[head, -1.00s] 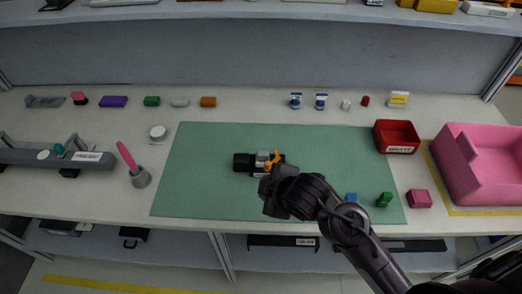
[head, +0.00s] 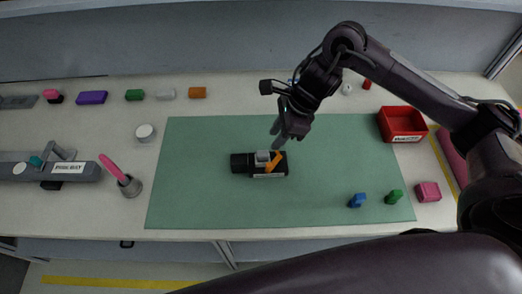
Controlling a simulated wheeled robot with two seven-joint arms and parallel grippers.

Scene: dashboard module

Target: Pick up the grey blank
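A small grey block (head: 263,156), which looks like the grey blank, sits on top of the black module (head: 240,164) on the green mat. An orange lever-like piece (head: 273,161) is right beside it on the module. My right gripper (head: 275,138) is just above and slightly right of the block, fingers pointing down-left. Its two fingers appear apart with nothing between them. Whether a fingertip touches the block cannot be told. My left gripper is out of view.
The green mat (head: 200,200) is mostly clear. Blue (head: 357,200), green (head: 394,196) and pink (head: 428,191) blocks lie at its right front. A red bin (head: 402,124) stands right. A pink-handled tool in a holder (head: 129,186) and a grey fixture (head: 88,171) stand left.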

